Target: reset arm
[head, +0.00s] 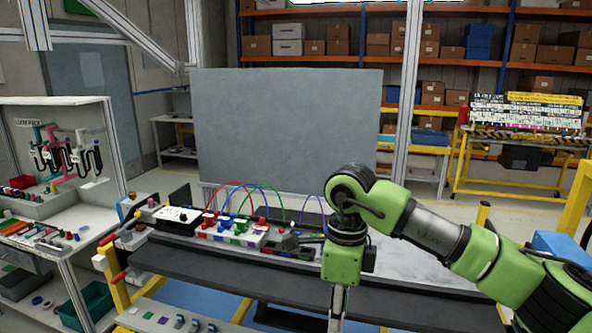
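My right arm comes in from the right, bends at a green joint and hangs down at the wrist in front of the work table (200,262). My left arm and gripper are out of view. The dashboard module (235,232), with coloured connectors and arched red, blue, green and purple cables, lies on the table.
A grey panel (285,125) stands behind the table. A white workstation (55,205) with hanging hooks and small parts is at the left, with a green bin (88,305) below. A yellow rack (520,135) stands at the back right. The table's right part is mostly bare.

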